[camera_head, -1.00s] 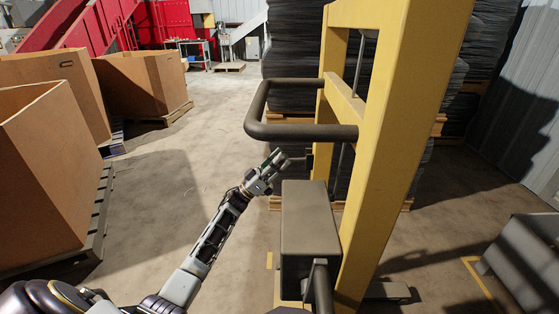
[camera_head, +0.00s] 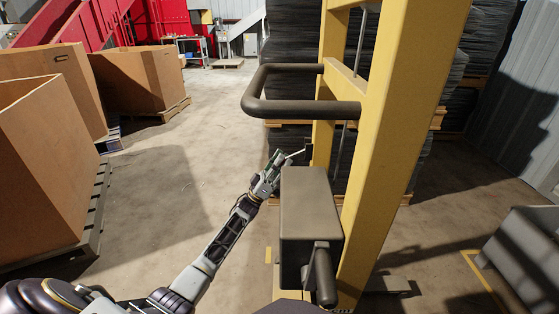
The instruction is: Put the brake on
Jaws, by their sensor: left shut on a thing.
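A yellow mast machine (camera_head: 393,130) stands right of centre, with a dark tubular handle loop (camera_head: 310,108) and a grey-brown box (camera_head: 308,200) below it. A short, thin, pale lever (camera_head: 297,153) sticks out to the left from a dark bracket on the mast, just above the box; it looks like the brake lever. My left gripper (camera_head: 276,161) is at the lever's outer end, beside the box's upper left corner and under the loop. It is shut on the lever, though its fingertips are small and hard to make out. My right gripper is not in view.
Large brown cartons (camera_head: 45,165) on pallets stand at the left. Dark stacked sheets (camera_head: 290,50) rise behind the mast. A dark cylindrical grip (camera_head: 324,275) is on the box's near side. A grey bin (camera_head: 525,255) is at the right. Floor left of the machine is clear.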

